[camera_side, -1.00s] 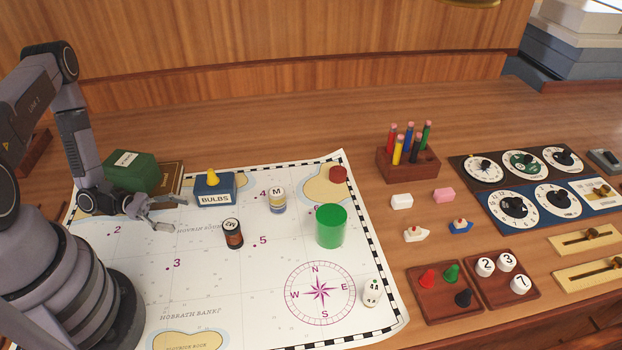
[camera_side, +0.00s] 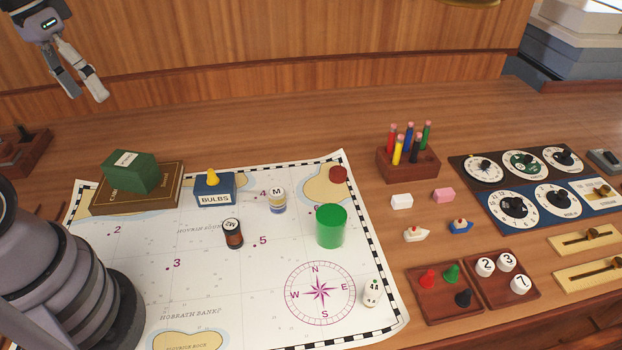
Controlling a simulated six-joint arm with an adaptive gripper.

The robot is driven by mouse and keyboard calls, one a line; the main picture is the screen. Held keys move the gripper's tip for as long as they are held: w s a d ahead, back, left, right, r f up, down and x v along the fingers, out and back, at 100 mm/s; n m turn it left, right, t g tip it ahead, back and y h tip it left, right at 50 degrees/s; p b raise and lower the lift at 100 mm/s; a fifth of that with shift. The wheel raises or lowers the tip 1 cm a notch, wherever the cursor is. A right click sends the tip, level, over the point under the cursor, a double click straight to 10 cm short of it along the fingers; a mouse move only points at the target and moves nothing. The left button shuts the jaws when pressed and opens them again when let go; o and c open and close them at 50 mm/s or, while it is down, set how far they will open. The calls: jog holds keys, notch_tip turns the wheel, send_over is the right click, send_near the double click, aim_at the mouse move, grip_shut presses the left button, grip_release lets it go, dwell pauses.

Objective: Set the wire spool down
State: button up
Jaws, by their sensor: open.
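My gripper (camera_side: 88,94) is at the upper left, high in front of the wooden back panel. Its two fingers are apart and nothing is between them. A small dark-and-copper cylinder (camera_side: 233,235) with a pale labelled top stands on the chart; it looks like the wire spool, though its label is too small to read surely. It stands upright, well away from my gripper.
The chart (camera_side: 200,280) also bears a green cylinder (camera_side: 331,228), a jar marked M (camera_side: 278,201), a blue BULBS box (camera_side: 214,190) and a green box (camera_side: 130,170) on a brown book (camera_side: 165,192). A pen rack (camera_side: 408,166) stands to the right.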

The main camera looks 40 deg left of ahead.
jog(key=s+r+t, duration=0.1)
jog(key=s+r+m+t+y, duration=0.1)
jog(key=s+r+t, duration=0.1)
jog(key=r, duration=0.1)
jog(key=shift+a+m+t, duration=0.2)
jog(key=shift+m+t, duration=0.1)
